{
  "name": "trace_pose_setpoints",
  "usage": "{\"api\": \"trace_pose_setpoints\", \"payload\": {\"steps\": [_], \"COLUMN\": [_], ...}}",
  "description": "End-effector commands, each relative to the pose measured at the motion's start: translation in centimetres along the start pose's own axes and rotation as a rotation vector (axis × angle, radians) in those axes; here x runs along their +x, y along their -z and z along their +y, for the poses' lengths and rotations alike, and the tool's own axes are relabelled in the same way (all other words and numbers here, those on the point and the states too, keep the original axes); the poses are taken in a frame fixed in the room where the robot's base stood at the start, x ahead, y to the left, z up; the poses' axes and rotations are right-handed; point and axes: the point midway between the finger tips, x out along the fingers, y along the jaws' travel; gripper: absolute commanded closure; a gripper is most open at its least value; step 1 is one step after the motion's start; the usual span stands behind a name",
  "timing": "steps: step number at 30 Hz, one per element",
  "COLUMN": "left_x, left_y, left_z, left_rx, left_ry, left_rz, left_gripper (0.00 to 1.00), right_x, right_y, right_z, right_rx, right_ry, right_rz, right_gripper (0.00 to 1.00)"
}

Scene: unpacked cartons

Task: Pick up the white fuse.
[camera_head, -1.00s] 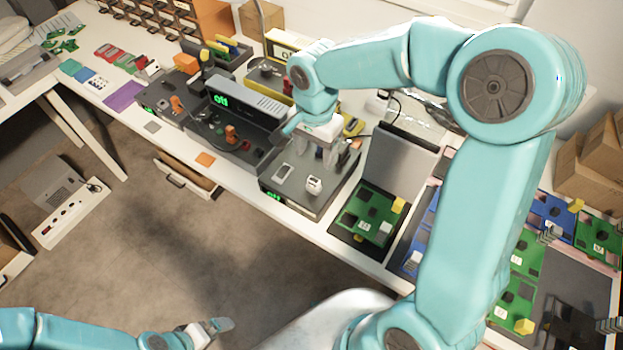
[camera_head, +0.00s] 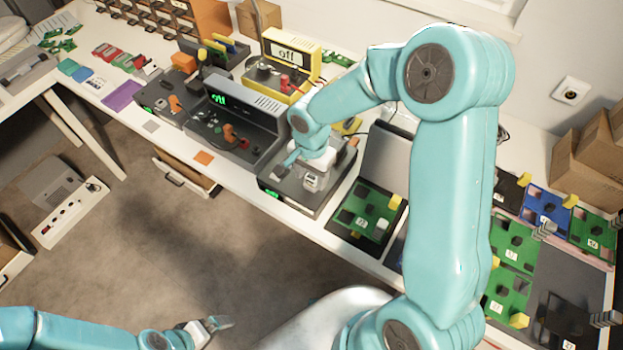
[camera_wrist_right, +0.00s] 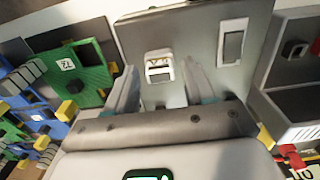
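The white fuse (camera_wrist_right: 160,68), a small white block with a dark marking, is on the grey top of a device (camera_wrist_right: 205,30) in the right wrist view. My right gripper (camera_head: 313,174) is over that device in the head view, pointing down. Its two fingers are apart in the wrist view, one on each side of the fuse, with clear gaps. In the head view the fuse (camera_head: 312,183) is partly hidden by the gripper. My left gripper (camera_head: 212,326) is low in the head view, away from the table; its finger opening is unclear.
A white-rimmed rectangular panel (camera_wrist_right: 233,45) is beside the fuse. A green circuit board (camera_head: 366,213) lies right of the device. A dark grey unit (camera_head: 235,122) stands to its left, and a yellow unit (camera_head: 287,55) stands behind.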

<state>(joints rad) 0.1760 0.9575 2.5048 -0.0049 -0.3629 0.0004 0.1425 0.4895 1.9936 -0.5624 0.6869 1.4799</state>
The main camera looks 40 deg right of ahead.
Motion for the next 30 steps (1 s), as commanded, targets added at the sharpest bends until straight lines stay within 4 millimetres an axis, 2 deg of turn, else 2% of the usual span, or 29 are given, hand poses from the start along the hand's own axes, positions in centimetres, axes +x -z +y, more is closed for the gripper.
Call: {"api": "trace_pose_setpoints", "payload": {"steps": [1, 4, 5, 17, 23, 30], "left_x": [0.0, 0.0, 0.0, 0.0, 0.1, 0.1], "left_y": [0.0, 0.0, 0.0, 0.0, 0.0, 0.0], "left_z": [0.0, 0.0, 0.0, 0.0, 0.0, 0.0], "left_rx": [0.000, 0.000, 0.000, 0.000, 0.000, 0.000], "left_ry": [0.000, 0.000, 0.000, 0.000, 0.000, 0.000], "left_rz": [0.000, 0.000, 0.000, 0.000, 0.000, 0.000], "left_gripper": [0.00, 0.00, 0.00, 0.00, 0.00, 0.00], "right_x": [0.0, 0.0, 0.0, -0.8, -3.6, -9.0], "right_y": [0.0, 0.0, 0.0, 0.0, 0.1, 0.1], "right_z": [0.0, 0.0, 0.0, 0.0, -0.1, -0.1], "right_rx": [0.000, 0.000, 0.000, 0.000, 0.000, 0.001], "right_ry": [0.000, 0.000, 0.000, 0.000, 0.004, 0.005], "right_rz": [0.000, 0.000, 0.000, 0.001, 0.003, 0.003], "right_gripper": [0.64, 0.97, 1.00, 1.00, 1.00, 1.00]}}
